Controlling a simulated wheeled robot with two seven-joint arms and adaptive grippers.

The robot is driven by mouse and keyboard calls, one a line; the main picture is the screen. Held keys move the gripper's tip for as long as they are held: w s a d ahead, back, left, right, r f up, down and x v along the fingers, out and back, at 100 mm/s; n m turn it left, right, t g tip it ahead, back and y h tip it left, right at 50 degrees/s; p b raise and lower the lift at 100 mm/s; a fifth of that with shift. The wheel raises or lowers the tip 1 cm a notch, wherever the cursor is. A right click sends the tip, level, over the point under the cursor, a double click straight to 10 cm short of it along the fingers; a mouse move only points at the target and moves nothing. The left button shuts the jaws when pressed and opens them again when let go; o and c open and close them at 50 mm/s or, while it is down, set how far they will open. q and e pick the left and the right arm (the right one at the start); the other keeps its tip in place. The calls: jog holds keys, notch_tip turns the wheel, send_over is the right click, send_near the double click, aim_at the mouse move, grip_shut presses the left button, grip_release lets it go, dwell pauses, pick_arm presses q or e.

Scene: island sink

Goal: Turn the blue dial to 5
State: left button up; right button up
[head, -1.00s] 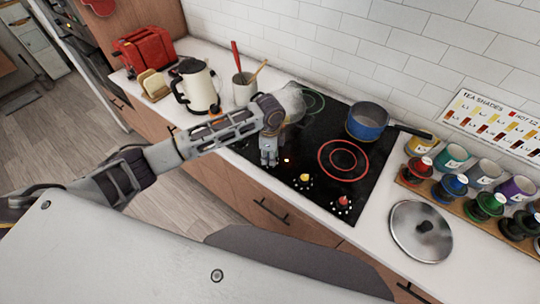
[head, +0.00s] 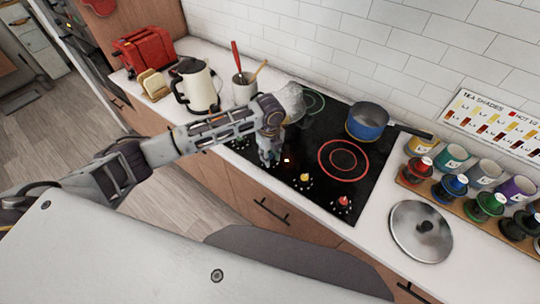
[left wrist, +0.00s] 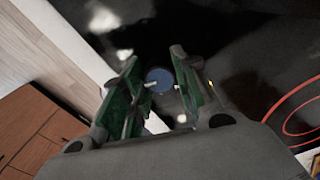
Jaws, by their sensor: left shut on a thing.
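The blue dial (left wrist: 159,75) shows as a dark blue disc between my fingers in the left wrist view. A small white mark lies on the left of its face, and several pale marks surround it on the black cooktop (head: 325,116). My left gripper (head: 268,158) points down at the front left part of the cooktop. It is shut on the dial, one finger on either side. In the head view the gripper hides the dial. I cannot read the number at which it points. My right gripper is in neither view.
Yellow (head: 305,178) and red (head: 343,202) dials stand to the right. A blue pot (head: 366,121) sits at the back right, beyond a glowing red ring (head: 344,160). A kettle (head: 195,86) stands left of the cooktop. A steel lid (head: 420,231) lies on the right counter.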

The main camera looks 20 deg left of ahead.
aim_at(270, 156)
pick_arm(q)
jog(key=shift+w+r, duration=0.1)
dwell(0.4)
jog(key=o, duration=1)
jog(key=shift+r, duration=5.95)
